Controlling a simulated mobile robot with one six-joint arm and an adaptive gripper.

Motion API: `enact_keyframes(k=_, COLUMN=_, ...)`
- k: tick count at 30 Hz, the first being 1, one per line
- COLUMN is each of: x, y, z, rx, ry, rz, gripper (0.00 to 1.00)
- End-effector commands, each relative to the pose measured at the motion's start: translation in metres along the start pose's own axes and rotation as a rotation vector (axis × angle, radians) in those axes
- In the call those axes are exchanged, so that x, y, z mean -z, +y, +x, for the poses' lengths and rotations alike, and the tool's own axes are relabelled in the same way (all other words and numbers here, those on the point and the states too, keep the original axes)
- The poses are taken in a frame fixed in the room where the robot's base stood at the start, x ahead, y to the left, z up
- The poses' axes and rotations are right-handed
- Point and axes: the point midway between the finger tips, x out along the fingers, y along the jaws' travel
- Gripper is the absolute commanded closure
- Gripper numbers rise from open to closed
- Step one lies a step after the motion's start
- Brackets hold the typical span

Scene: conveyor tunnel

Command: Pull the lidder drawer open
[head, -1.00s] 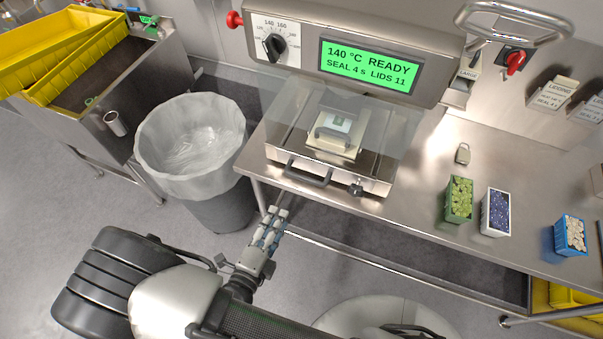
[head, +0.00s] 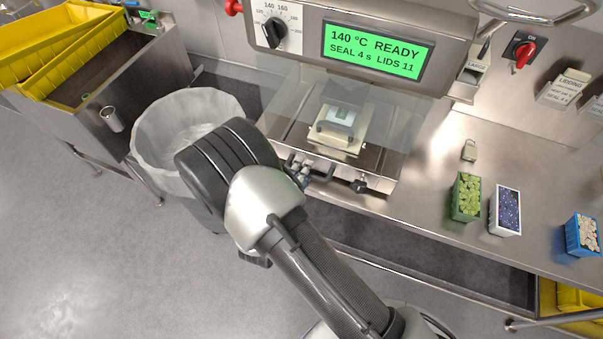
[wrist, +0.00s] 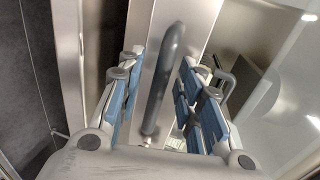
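The lidder (head: 385,105) stands on the steel bench, its display reading "140 °C READY, SEAL 4 s, LIDS 11". Its metal drawer front (head: 344,181) faces me, below a clear guard. The dark bar handle of the drawer (wrist: 165,85) lies between my two fingers in the wrist view. My gripper (wrist: 163,65) is open around the handle, with a gap visible on both sides of the bar. In the head view my gripper (head: 299,172) is at the drawer front, partly hidden by my wrist, and part of the handle is hidden there.
A lined waste bin (head: 180,125) stands left of the bench, behind my arm. Green (head: 466,196), white-and-blue (head: 505,210) and blue (head: 583,234) small boxes and a metal weight-like piece (head: 469,150) stand to the right. The floor in front is clear.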

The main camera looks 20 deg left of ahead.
Motion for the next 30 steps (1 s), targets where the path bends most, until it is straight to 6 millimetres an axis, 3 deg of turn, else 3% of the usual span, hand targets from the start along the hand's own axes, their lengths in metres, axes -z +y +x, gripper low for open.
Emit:
enact_keyframes(k=8, x=0.0001, y=-0.0003, z=0.002, rx=0.0, ry=0.0, rz=0.0, gripper=0.67)
enact_keyframes(k=23, x=0.0002, y=0.0, z=0.0017, rx=0.0, ry=0.001, rz=0.0, gripper=0.99)
enact_keyframes(k=30, x=0.0002, y=0.0, z=0.0017, rx=0.0, ry=0.001, rz=0.0, gripper=1.0)
